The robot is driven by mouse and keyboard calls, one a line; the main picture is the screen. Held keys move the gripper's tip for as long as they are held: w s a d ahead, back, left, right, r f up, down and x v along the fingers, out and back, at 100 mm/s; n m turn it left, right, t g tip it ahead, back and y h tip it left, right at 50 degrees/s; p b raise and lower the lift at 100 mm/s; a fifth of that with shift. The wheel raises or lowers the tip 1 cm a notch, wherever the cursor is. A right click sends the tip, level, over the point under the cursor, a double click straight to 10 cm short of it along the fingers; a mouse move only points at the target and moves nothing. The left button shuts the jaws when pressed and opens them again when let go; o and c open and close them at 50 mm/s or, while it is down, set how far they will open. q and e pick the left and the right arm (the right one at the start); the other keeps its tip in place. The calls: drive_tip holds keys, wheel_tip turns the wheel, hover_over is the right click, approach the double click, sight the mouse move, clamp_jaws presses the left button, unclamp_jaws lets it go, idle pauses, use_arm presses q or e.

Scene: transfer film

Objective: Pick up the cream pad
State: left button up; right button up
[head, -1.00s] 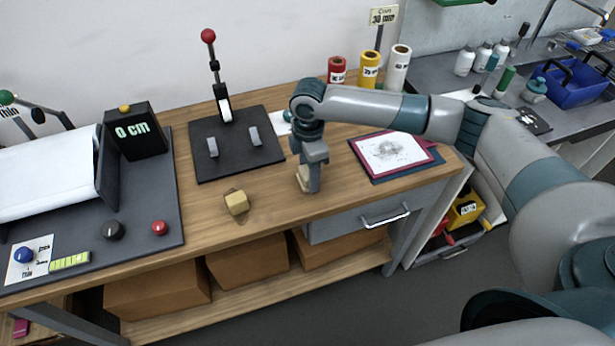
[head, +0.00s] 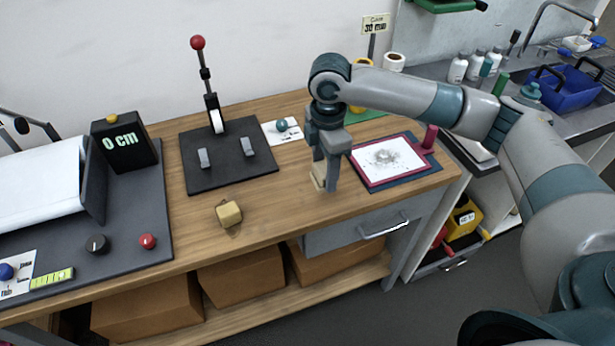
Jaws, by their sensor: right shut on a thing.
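My right gripper (head: 326,184) points down over the wooden bench, right of the middle of the head view. It is shut on the cream pad (head: 317,178), a small pale block that shows at the left finger. The fingers hide part of the pad. I cannot tell whether the pad touches the bench top or is just above it. My left gripper is not in view.
A beige block (head: 229,213) lies to the left on the bench. A black base (head: 230,177) with a red-knobbed lever stands behind it. A magenta-framed picture (head: 388,160) lies to the right. Bare wood (head: 275,215) is free near the front edge.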

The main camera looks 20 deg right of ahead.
drive_tip(key=s+d+r+b, duration=0.1)
drive_tip(key=s+d+r, duration=0.2)
drive_tip(key=s+d, duration=0.1)
drive_tip(key=shift+s+r, duration=0.3)
drive_tip(key=shift+r, duration=0.1)
drive_tip(key=o, duration=0.5)
drive_tip(key=shift+c, duration=0.2)
drive_tip(key=c, duration=0.3)
drive_tip(key=shift+a, duration=0.1)
drive_tip(key=shift+c, duration=0.2)
